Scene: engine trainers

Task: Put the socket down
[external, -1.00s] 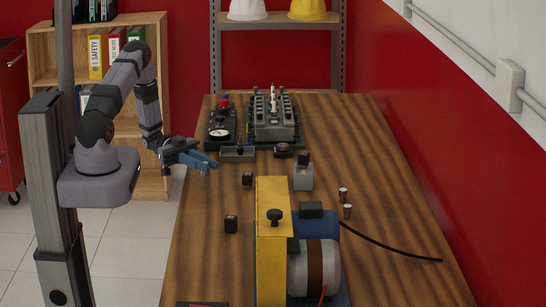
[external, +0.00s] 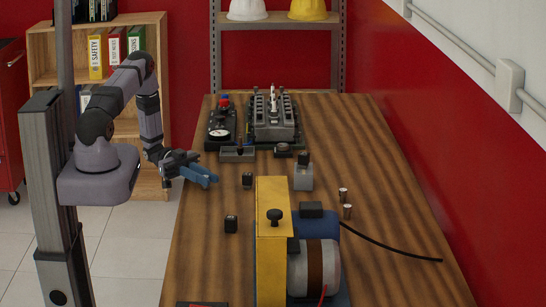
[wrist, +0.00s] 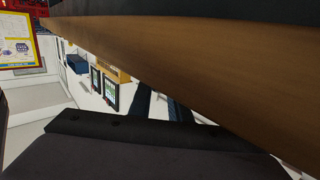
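My gripper (external: 210,178), with blue fingers, is low at the left edge of the workbench (external: 400,230). The fingers point right over the edge, and the gap between them does not show clearly. No socket can be made out in them. Two small silver cylinders that look like sockets stand upright on the bench right of centre, a far one (external: 343,194) and a near one (external: 347,212). They are well away from my gripper. The wrist view shows the wooden bench edge (wrist: 190,70) running diagonally very close by; no socket is visible there.
A yellow-fronted motor unit (external: 273,240) stands at the front middle. An engine model (external: 273,118) is at the back. The right side is mostly bare except a black cable (external: 400,251).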

